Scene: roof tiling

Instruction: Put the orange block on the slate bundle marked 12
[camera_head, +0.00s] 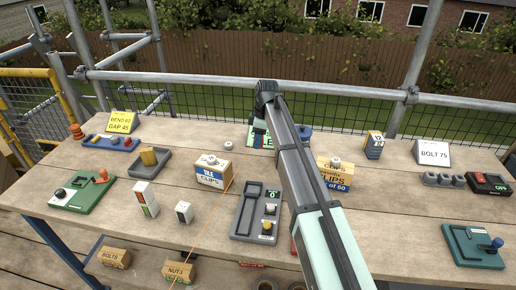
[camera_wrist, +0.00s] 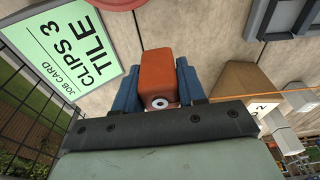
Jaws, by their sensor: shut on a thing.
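In the wrist view, my gripper (camera_wrist: 159,84) is shut on an orange block (camera_wrist: 157,68), with a blue finger on each side of it. A pale disc with a dark centre shows at the block's near end. The block looks raised off the table, but the height is hard to judge. I cannot pick out a slate bundle marked 12 for certain. A small block with numbers (camera_head: 374,145) stands at the back right, its print too small to read surely.
A green job card (camera_wrist: 67,48) reading "CLIPS 3 TILE" lies beside the gripper. Two clips boxes (camera_head: 213,171) (camera_head: 335,174) flank my arm. Scaffold rails (camera_head: 200,78) and mesh close off the back. Bare planks (camera_head: 395,215) show at right.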

